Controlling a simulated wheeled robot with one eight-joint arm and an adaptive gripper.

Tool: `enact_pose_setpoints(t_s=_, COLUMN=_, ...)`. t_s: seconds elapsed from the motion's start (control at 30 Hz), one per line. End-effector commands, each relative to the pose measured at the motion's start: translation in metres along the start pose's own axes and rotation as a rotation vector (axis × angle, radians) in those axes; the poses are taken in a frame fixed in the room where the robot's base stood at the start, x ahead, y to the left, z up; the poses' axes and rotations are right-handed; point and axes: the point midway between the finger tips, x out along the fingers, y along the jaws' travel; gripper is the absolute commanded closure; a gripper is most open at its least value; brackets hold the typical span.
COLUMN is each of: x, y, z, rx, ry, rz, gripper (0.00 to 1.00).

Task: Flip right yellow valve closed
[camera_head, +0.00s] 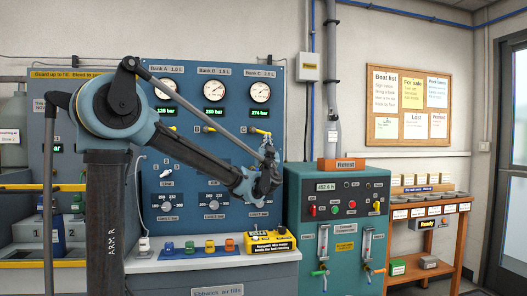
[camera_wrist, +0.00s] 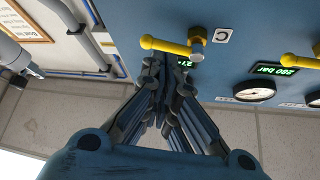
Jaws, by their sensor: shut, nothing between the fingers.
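The right yellow valve (camera_head: 259,131) sits under the Bank C gauge on the blue panel. Its lever lies about sideways, its free end to the right in the head view. In the wrist view the same valve (camera_wrist: 170,46), beside the C label, shows from a turned angle with its lever pointing left. My gripper (camera_head: 267,146) is just below the lever's free end in the head view. In the wrist view my gripper (camera_wrist: 167,82) has its fingers drawn together and empty, close to the lever. I cannot tell whether they touch it.
The Bank B yellow valve (camera_head: 208,129) is left of it; another yellow valve (camera_wrist: 300,61) is at the wrist view's right edge. The Bank C gauge (camera_head: 260,91) is above. A teal cabinet (camera_head: 300,250) stands to the right, and a bench (camera_head: 170,266) with coloured parts lies below.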

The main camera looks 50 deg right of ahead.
Motion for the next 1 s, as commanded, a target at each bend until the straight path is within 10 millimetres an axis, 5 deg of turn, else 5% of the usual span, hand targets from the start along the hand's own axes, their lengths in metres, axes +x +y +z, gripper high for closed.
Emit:
enact_pose_setpoints(t_s=0.4, x=0.047, y=0.000, z=0.000, rx=0.000, ry=0.000, rz=0.000, gripper=1.00)
enact_pose_setpoints(t_s=1.0, x=0.053, y=0.002, z=-0.005, rx=-0.089, ry=0.000, rz=-0.058, gripper=1.00)
